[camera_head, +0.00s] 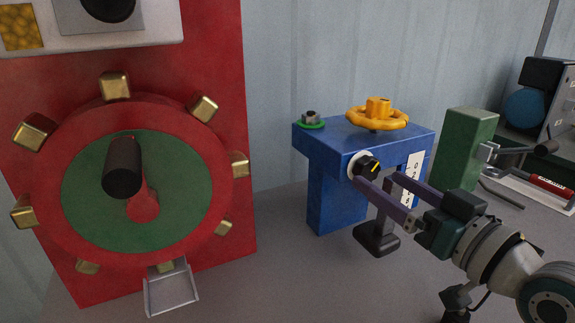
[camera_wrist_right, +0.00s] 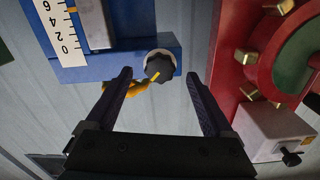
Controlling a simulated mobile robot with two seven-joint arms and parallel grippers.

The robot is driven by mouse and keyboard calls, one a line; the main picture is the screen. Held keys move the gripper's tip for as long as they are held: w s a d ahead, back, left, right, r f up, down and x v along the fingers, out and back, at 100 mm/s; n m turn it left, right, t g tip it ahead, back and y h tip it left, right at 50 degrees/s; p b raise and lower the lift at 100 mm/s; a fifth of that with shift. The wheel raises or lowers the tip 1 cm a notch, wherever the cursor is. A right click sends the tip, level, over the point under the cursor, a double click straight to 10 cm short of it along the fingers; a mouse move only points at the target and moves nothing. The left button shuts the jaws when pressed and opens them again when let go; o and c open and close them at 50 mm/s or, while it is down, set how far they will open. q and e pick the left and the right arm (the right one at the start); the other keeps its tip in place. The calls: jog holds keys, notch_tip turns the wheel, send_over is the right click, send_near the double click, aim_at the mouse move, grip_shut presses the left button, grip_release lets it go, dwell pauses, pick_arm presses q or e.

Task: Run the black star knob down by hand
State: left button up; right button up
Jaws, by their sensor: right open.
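The black star knob (camera_head: 366,167) with a yellow pointer mark sits on a pale round collar on the side of the blue planter body (camera_head: 333,205). In the right wrist view the knob (camera_wrist_right: 159,68) shows between and beyond my two fingertips, with the pale collar behind it. My right gripper (camera_head: 378,182) is open, its dark fingers pointing at the knob. In the right wrist view there are gaps between the knob and both fingers. My left gripper is not in view.
A yellow handwheel (camera_head: 377,114) and a green-ringed fitting (camera_head: 311,120) top the blue body. A white number scale (camera_head: 411,178) and a dark foot (camera_head: 376,239) are close to my fingers. A green block (camera_head: 464,148) stands right; a red wheel panel (camera_head: 225,100) stands left.

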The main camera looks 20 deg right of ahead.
aim_at(365, 169)
jog(key=shift+w+a, duration=0.15)
jog(key=shift+w, duration=1.3)
jog(key=shift+c, duration=0.2)
jog(key=c, duration=1.3)
